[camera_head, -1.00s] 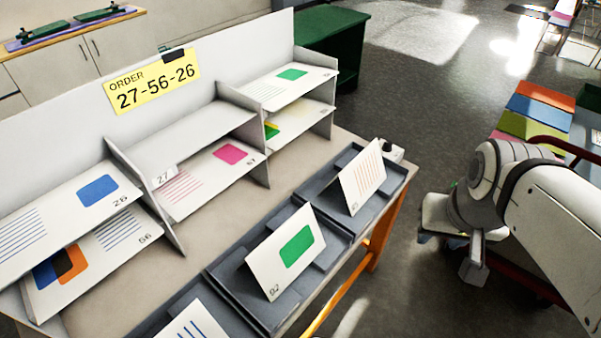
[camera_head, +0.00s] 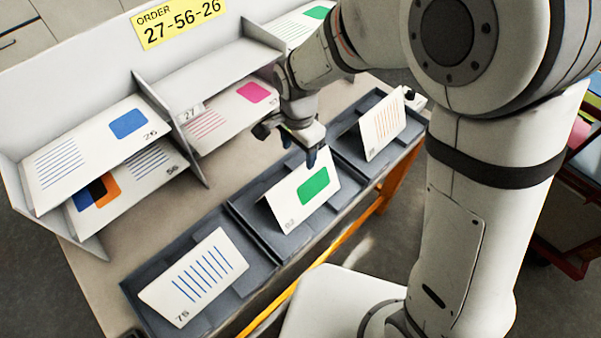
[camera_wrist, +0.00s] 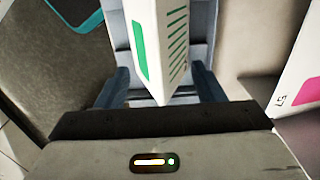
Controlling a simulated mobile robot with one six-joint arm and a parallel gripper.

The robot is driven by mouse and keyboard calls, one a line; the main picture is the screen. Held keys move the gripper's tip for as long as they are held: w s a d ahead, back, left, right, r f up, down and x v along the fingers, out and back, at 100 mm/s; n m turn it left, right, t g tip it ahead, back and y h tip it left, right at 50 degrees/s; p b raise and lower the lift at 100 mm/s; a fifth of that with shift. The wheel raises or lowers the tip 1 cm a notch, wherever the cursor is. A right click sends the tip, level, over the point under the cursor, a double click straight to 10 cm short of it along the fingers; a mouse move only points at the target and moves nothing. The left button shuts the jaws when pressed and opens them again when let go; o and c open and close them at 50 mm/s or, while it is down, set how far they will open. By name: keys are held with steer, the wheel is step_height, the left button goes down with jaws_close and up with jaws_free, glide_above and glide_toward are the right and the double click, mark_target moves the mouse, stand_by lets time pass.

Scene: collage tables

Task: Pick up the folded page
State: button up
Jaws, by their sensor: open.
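A white folded page (camera_head: 303,195) with a green block and the number 92 stands like a tent in the middle grey tray (camera_head: 262,235). My gripper (camera_head: 299,149) is open, just above and behind its top. In the wrist view the folded page (camera_wrist: 158,40) shows its ridge, a green block on one face and green lines on the other. The blue fingers (camera_wrist: 160,90) are on either side of it, with nothing held. Two other folded pages stand in trays: one with blue lines (camera_head: 195,277) at the left, one with orange lines (camera_head: 383,123) at the right.
A white shelf unit (camera_head: 150,88) behind the trays holds flat pages, including blue (camera_head: 95,150) and pink (camera_head: 232,112) ones. A yellow order sign (camera_head: 180,20) reads 27-56-26. Bare table (camera_head: 222,180) lies between shelf and trays.

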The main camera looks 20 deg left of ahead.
mark_target(298, 169)
steer(key=shift+s+a+f, duration=0.1)
steer(key=shift+a+f, duration=0.1)
steer(key=shift+f, duration=0.25)
steer(key=f+p, duration=0.1)
steer(key=f, duration=0.6)
steer(key=shift+s+d+p, duration=0.2)
steer(key=shift+p, duration=0.2)
steer(key=c, duration=1.3)
